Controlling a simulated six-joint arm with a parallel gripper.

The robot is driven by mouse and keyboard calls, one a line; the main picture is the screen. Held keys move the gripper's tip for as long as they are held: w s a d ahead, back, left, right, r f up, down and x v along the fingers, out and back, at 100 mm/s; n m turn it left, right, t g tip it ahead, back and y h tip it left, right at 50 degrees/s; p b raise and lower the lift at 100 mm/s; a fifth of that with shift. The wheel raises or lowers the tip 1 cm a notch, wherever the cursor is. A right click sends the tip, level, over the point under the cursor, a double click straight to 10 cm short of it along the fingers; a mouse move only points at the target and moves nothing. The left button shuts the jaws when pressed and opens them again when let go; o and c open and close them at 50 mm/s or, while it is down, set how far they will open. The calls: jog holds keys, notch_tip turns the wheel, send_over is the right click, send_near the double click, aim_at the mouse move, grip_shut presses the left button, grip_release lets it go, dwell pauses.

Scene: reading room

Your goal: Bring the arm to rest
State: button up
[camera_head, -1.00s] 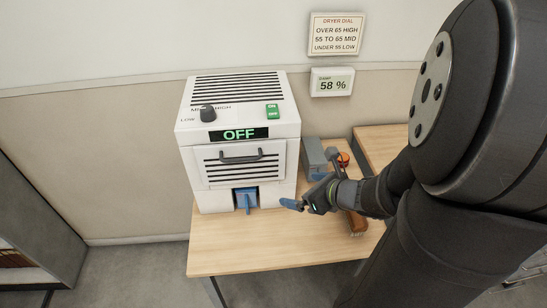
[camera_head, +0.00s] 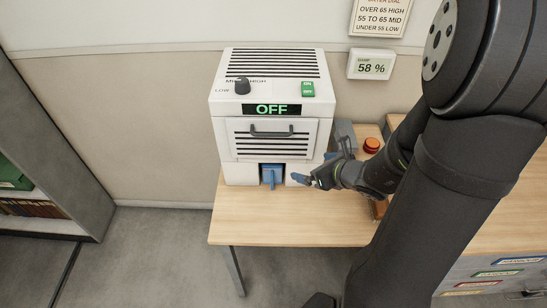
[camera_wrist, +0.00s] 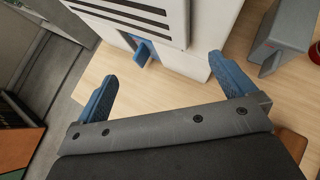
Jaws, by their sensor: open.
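My gripper (camera_wrist: 168,88) is open and empty, its two blue fingers spread over the table in the wrist view. In the head view my gripper (camera_head: 303,180) is just right of the dryer's lower front, above the wooden table (camera_head: 290,222). The white dryer (camera_head: 320,125) stands on the table, its display (camera_head: 272,110) reading OFF. A black dial (camera_head: 242,87) and a green switch (camera_head: 308,89) are on its top. A blue tab (camera_head: 272,176) sits in the opening at its base; it also shows in the wrist view (camera_wrist: 142,54).
A grey box (camera_wrist: 283,32) and an orange-red round object (camera_head: 371,146) stand right of the dryer. A wall display (camera_head: 370,65) reads 58 %, under a dryer dial sign (camera_head: 380,17). A bookshelf (camera_head: 70,150) is at left. The table's front is clear.

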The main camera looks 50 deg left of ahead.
jog(key=shift+d+r, duration=0.1)
dwell(0.3)
jog(key=v, duration=0.9)
jog(key=shift+d+r, duration=0.2)
jog(key=shift+d, duration=0.15)
jog(key=shift+a, duration=0.1)
jog(key=s+x, duration=0.1)
jog(key=x, duration=0.7)
jog(key=shift+w, duration=0.45)
jog(key=shift+a+f, duration=0.15)
